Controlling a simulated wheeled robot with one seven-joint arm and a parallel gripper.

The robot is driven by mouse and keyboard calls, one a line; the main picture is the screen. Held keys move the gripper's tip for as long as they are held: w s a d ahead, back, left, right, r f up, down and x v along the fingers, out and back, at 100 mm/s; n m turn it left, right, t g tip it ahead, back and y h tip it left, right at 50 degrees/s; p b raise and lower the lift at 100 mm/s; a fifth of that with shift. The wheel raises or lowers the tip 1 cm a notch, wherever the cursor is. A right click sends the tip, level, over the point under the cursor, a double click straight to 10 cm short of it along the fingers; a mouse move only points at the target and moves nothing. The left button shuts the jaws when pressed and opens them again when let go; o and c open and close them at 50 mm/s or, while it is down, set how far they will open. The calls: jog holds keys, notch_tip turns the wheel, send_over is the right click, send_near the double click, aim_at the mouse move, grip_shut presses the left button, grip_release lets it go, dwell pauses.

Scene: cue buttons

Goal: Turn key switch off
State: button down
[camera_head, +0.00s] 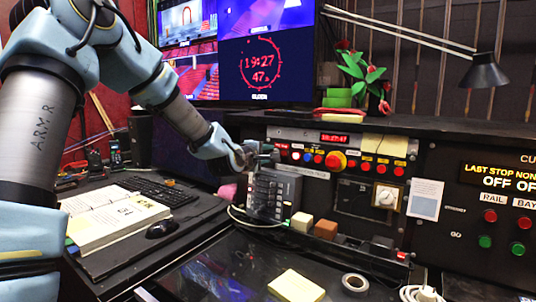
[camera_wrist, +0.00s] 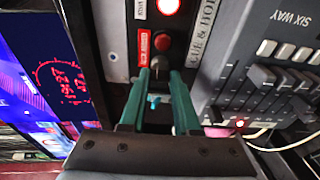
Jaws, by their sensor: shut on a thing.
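A small light-blue piece shows between the fingers further back. In the head view my gripper (camera_head: 262,158) is at the left end of the button panel (camera_head: 312,173), and the key switch is hidden there. The switch's exact angle is hard to tell.
A grey fader box (camera_head: 273,194) stands right below my gripper in the head view, close to the fingers. A red digital clock (camera_head: 334,138), a red mushroom button (camera_head: 335,161) and several small buttons are to the right. Monitors (camera_head: 262,65) stand behind.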

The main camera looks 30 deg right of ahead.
jog(key=c, duration=0.6)
grip_release()
jog(key=shift+c, duration=0.2)
jog(key=b+v, duration=0.2)
jog(key=v, duration=0.8)
jog(key=shift+s+a, duration=0.2)
jog(key=shift+a, duration=0.15)
